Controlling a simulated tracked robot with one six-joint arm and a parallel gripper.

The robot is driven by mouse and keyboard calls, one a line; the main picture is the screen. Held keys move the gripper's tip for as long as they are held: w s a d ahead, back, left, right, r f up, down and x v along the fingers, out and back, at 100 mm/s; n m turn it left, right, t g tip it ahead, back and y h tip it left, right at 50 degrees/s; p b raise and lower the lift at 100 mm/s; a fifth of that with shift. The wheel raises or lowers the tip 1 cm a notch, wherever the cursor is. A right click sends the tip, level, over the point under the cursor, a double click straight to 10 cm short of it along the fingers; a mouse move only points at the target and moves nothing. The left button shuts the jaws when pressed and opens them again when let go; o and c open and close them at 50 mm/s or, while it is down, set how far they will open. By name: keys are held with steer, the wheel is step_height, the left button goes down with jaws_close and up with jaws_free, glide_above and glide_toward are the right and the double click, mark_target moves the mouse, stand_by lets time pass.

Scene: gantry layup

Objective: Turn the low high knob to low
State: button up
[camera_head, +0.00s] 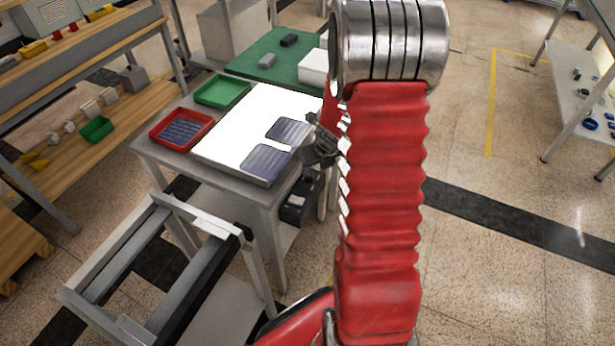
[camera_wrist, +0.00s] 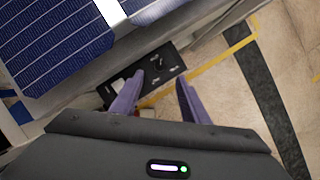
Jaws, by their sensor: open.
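A black control box (camera_head: 300,196) hangs at the right side of the light table, below its top. In the wrist view its dark panel (camera_wrist: 168,61) carries small knob-like parts and pale marks. They are too small to tell which is the low high knob or where it points. My gripper (camera_head: 322,150) is beside the table's right edge, above the box. In the wrist view my gripper (camera_wrist: 159,78) is open and empty, its two purple fingers pointing toward the panel. The left finger covers part of the panel.
The lit white table top (camera_head: 222,140) bears two blue solar cells (camera_head: 267,160) near its right edge. A red tray (camera_head: 160,131) and a green tray (camera_head: 222,90) stand on the table's left side. A grey metal frame (camera_head: 130,250) stands in front. Floor right of my arm is clear.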

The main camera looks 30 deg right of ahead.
mark_target(309, 177)
steer(key=shift+x, duration=4.05)
steer(key=shift+c, duration=0.5)
steer(key=c, duration=0.9)
steer(key=shift+o, duration=0.4)
steer(key=shift+a, duration=0.45)
steer(key=shift+d, duration=0.3)
steer(key=shift+c, duration=0.5)
